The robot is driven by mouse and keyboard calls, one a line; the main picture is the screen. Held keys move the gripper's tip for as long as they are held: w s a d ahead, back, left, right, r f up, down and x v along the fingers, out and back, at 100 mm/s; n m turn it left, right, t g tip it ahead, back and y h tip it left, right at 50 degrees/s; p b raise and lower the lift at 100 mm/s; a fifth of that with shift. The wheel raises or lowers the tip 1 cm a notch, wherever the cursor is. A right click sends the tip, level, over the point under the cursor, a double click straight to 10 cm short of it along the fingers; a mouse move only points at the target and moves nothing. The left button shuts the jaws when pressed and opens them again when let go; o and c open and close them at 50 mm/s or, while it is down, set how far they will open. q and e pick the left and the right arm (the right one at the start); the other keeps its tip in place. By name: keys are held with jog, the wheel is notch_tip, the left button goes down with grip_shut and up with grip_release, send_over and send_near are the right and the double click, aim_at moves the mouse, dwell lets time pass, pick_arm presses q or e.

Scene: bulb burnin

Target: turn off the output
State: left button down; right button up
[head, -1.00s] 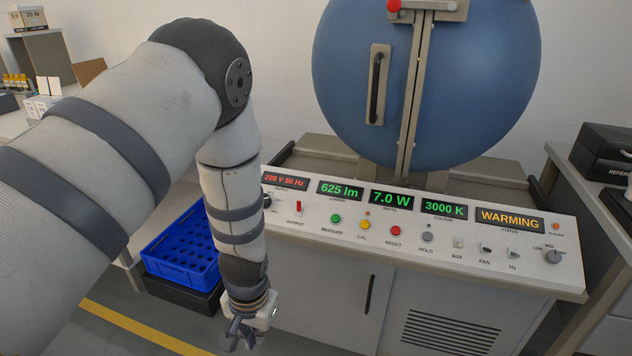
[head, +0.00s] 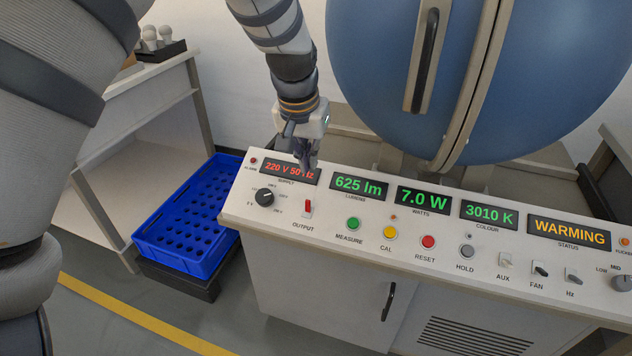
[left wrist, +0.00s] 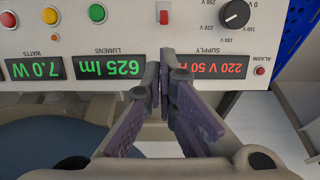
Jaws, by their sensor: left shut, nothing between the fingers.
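The red output switch (head: 308,207) sits on the sloped white control panel (head: 330,233), above the OUTPUT label. It also shows at the top of the left wrist view (left wrist: 164,13), just beyond my fingertips. My left gripper (head: 308,168) is shut and empty, above the back of the panel beside the supply display (head: 285,170), and partly covers its right end. In the left wrist view my left fingertips (left wrist: 164,65) point toward the switch, with a gap that I cannot measure. The displays read 220 V 50 Hz, 625 lm, 7.0 W, 3010 K and WARMING. My right gripper is out of view.
A black rotary knob (head: 265,197) is left of the switch, and a green button (head: 352,223) is to its right. The blue sphere (head: 380,60) stands behind the panel. A blue crate (head: 180,262) sits low at the left, beside a bench (head: 150,75).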

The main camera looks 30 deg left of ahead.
pick_arm(q)
jog(key=b, duration=0.2)
send_near(316, 195)
jog(key=x, duration=0.5)
jog(key=shift+f, duration=0.25)
jog(key=shift+w+f, duration=0.15)
jog(key=shift+f, duration=0.2)
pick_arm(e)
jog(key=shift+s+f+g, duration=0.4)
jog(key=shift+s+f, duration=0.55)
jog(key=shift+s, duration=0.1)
